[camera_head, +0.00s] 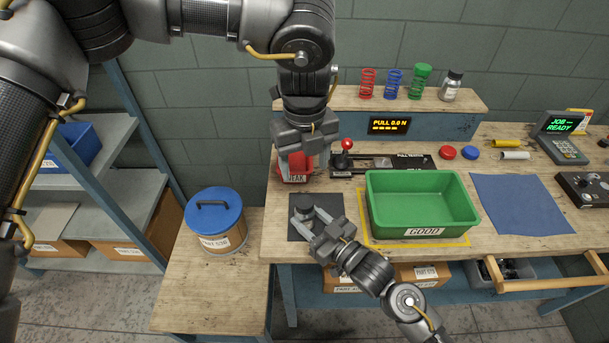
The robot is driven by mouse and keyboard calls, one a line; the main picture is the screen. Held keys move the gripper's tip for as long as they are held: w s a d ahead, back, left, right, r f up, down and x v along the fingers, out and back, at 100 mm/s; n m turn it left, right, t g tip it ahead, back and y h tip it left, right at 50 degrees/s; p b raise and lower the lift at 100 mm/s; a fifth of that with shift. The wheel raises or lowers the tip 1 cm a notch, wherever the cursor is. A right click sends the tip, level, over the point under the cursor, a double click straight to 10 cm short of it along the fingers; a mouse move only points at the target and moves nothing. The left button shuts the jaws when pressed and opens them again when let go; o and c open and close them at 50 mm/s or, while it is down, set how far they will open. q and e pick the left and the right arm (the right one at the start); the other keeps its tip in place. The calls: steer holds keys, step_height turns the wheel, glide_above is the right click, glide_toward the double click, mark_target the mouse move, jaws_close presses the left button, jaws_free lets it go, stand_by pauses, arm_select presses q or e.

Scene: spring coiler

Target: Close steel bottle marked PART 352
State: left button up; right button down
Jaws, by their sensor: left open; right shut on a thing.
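My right gripper (313,218) is low over the dark mat (336,203) at the left front of the bench. It is shut on a small grey, round-topped thing (302,203) that looks like metal; no marking on it can be read. My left gripper (304,152) points down, open, in front of or above the red WEAK bin (297,178); it hides part of the bin. A small grey bottle with a dark cap (451,86) stands upright on the back shelf. Its label is too small to read, so I cannot tell which thing is marked PART 352.
A green GOOD tray (422,232) stands right of the mat, with a blue cloth (521,204) beyond it. A blue-lidded canister (214,220) stands on the lower left table. A red-knobbed lever (345,155) rises behind. Coloured springs (393,83) stand on the shelf.

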arm_select(q)
steer(key=shift+r, duration=0.4)
arm_select(e)
steer(key=c, duration=0.7)
jaws_free()
arm_select(q)
steer(key=shift+f, duration=0.1)
arm_select(e)
steer(key=shift+s+d, duration=0.1)
steer(key=shift+s+d+f, duration=0.1)
steer(key=shift+s+d, duration=0.15)
steer(key=b+v, duration=0.2)
steer(key=v, duration=0.6)
steer(key=shift+s+d, duration=0.2)
steer(key=shift+s, duration=0.1)
arm_select(q)
steer(key=shift+f, duration=1.05)
arm_select(e)
steer(key=shift+s+d, duration=0.4)
steer(key=shift+s, duration=0.05)
